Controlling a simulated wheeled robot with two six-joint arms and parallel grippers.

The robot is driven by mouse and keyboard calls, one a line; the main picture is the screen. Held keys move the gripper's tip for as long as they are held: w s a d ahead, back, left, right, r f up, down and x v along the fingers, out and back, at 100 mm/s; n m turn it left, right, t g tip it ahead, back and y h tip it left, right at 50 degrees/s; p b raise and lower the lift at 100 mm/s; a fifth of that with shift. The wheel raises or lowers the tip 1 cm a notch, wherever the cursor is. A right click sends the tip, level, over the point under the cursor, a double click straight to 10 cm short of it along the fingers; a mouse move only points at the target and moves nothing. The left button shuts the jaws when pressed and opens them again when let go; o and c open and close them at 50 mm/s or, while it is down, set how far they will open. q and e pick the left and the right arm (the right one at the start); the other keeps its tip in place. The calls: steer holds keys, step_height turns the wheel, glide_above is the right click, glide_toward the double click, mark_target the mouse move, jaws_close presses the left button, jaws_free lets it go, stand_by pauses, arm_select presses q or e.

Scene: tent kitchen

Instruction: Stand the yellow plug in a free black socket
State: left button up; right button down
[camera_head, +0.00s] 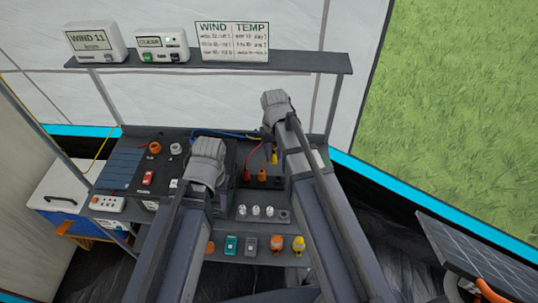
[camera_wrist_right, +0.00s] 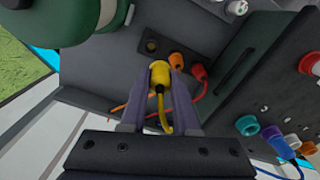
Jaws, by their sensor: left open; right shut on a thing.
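The yellow plug (camera_wrist_right: 160,74) is held between the two fingers of my right gripper (camera_wrist_right: 160,82), its cord bending down in the right wrist view. The plug also shows in the head view (camera_head: 274,158), close to the black socket strip (camera_wrist_right: 143,33). An orange plug (camera_wrist_right: 178,60) and a red plug (camera_wrist_right: 198,72) stand in the strip beside it. I cannot tell whether the yellow plug's tip is in a socket or just over it. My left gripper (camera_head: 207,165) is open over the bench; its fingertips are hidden.
A shelf (camera_head: 310,62) with displays and a wind/temperature card crosses the back. White knobs (camera_head: 256,211) and several coloured plugs or lamps line the bench front. A green rounded body (camera_wrist_right: 85,20) is close by in the wrist view. A solar panel (camera_head: 478,255) stands at right.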

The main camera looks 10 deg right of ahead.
arm_select(q)
steer(key=shift+f+b, duration=1.6)
steer(key=shift+f, duration=0.55)
arm_select(e)
steer(key=shift+m, duration=0.4)
steer(key=shift+d+f, duration=0.35)
steer(key=shift+f, duration=0.35)
steer(key=shift+d+f, duration=0.3)
steer(key=shift+f, duration=0.45)
steer(key=shift+d+f, duration=0.35)
steer(key=shift+f, duration=0.35)
arm_select(q)
steer(key=shift+f, duration=0.1)
steer(key=shift+f+b, duration=2.05)
steer(key=shift+b, duration=0.05)
arm_select(e)
steer(key=shift+f, duration=2.15)
arm_select(q)
steer(key=shift+f+b, duration=1.55)
arm_select(e)
steer(key=shift+f, duration=1.5)
steer(key=c, duration=0.6)
jaws_free()
arm_select(q)
steer(key=shift+r, duration=0.1)
arm_select(e)
steer(key=shift+o, duration=0.2)
steer(key=shift+r, duration=0.1)
